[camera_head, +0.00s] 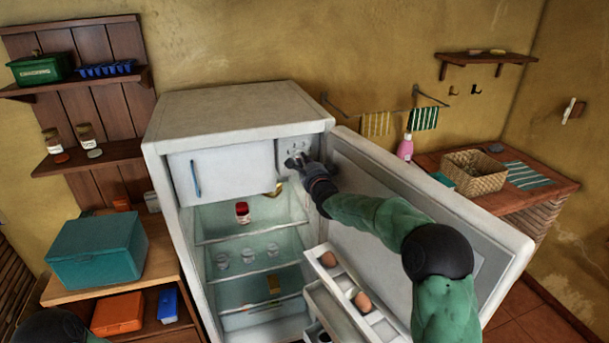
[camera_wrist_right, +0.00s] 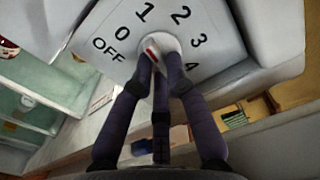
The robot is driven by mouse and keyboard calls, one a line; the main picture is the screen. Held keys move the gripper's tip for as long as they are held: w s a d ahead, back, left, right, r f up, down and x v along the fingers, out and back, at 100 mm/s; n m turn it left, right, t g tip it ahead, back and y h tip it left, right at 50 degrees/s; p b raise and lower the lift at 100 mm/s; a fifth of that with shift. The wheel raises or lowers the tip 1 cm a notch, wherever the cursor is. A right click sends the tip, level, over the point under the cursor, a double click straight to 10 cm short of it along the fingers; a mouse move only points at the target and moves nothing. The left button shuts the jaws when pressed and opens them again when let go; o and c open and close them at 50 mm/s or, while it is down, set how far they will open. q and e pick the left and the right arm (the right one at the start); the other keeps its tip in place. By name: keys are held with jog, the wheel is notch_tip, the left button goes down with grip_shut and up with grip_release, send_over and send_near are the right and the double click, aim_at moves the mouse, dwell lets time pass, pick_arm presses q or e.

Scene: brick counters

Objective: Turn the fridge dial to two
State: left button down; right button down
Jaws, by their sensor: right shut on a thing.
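The white fridge (camera_head: 235,105) stands with its door (camera_head: 455,215) swung open to the right. Its dial panel (camera_head: 291,145) is at the upper right inside, beside the small freezer door. In the right wrist view the panel (camera_wrist_right: 215,30) reads OFF, 0, 1, 2, 3, 4 around a round white dial (camera_wrist_right: 172,41) with a red mark. The mark seems to lie toward the 1, but the fingers hide part of the dial. My right gripper (camera_head: 299,160) is shut on the dial; its dark fingers (camera_wrist_right: 160,70) show around it. My left gripper is not in view.
The freezer door (camera_head: 225,172) with a blue handle is shut. Door shelves (camera_head: 340,300) holding eggs lie below my right arm. A teal box (camera_head: 97,250) stands left of the fridge; a wicker basket (camera_head: 474,172) sits on the right counter.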

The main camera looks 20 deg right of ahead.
jog(key=shift+a+f+m+b, duration=0.1)
jog(key=shift+a+m+b, duration=0.05)
jog(key=shift+m+b, duration=2.2)
jog(key=shift+a+f+m+b, duration=0.1)
jog(key=shift+m+b, duration=1.55)
jog(key=shift+b, duration=1.45)
jog(key=shift+a+f+m+b, duration=0.1)
jog(key=shift+a+m+b, duration=0.05)
jog(key=shift+m+b, duration=2.2)
jog(key=shift+n+b, duration=0.25)
jog(key=shift+b, duration=0.15)
jog(key=c, duration=1.2)
grip_release()
jog(key=shift+r, duration=0.15)
jog(key=shift+s+d, duration=0.15)
jog(key=shift+s, duration=2.85)
jog(key=shift+s+d, duration=0.1)
jog(key=shift+s, duration=2.9)
